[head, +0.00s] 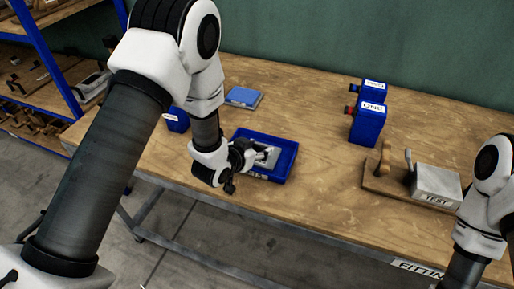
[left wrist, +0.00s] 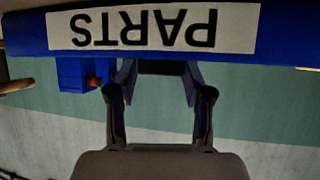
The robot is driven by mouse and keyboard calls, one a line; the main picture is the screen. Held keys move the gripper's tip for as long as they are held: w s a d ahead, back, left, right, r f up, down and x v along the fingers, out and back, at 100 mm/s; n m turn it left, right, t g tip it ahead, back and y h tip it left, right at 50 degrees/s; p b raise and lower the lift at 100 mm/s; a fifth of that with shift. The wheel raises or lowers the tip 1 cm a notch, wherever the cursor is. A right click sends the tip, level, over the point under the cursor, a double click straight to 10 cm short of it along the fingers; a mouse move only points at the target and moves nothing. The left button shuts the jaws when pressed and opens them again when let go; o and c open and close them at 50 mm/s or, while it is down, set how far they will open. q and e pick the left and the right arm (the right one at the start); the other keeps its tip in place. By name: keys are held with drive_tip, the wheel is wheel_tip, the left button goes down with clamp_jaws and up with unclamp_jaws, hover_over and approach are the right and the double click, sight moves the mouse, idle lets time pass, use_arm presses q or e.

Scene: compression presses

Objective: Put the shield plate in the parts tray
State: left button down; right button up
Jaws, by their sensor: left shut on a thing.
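The parts tray (head: 288,163) is a shallow blue tray near the front edge of the bench. Its PARTS label (left wrist: 150,28) fills the top of the left wrist view, upside down. The shield plate (head: 271,157) is a small light-grey plate, seen inside the tray's outline in the head view. My left gripper (head: 259,155) is shut on the plate, over the tray. Its two fingers (left wrist: 160,92) show in the left wrist view, where I cannot make out the plate. Whether the plate touches the tray floor cannot be told. My right gripper is out of view.
A wooden board with a grey TEST block (head: 436,184) is at the right. Bare bench lies between the tray and these.

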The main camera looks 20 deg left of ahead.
use_arm(q)
drive_tip(key=shift+s+a, duration=0.2)
drive_tip(key=c, duration=0.5)
unclamp_jaws()
drive_tip(key=shift+c, duration=0.2)
drive_tip(key=shift+o, duration=0.4)
drive_tip(key=shift+d, duration=0.1)
